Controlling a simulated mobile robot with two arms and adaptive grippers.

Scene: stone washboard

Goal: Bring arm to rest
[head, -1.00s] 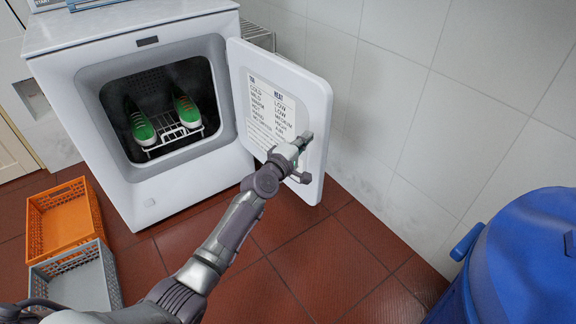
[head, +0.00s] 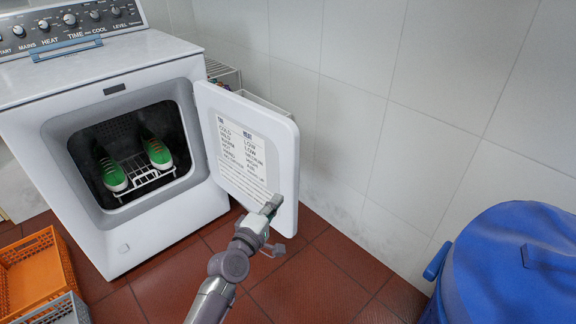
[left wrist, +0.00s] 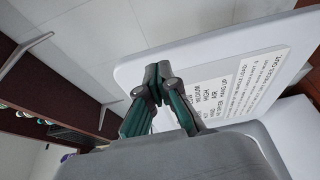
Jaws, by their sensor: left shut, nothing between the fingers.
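My left arm comes up from the bottom of the head view. My left gripper (head: 268,215) is just in front of the lower outer part of the open dryer door (head: 288,125); I cannot tell whether it touches. In the left wrist view the left gripper (left wrist: 158,80) has its fingertips together with nothing between them, and the door (left wrist: 145,75) is behind them. The white dryer (head: 160,230) stands open. Inside it, two green shoes (head: 157,152) sit on a wire rack (head: 140,178). My right gripper does not show.
An orange crate (head: 50,245) and a grey crate (head: 65,312) stand on the red tiled floor at the left. A large blue bin (head: 510,260) is at the right. A tiled wall (head: 370,100) is behind the door. Floor between dryer and bin is free.

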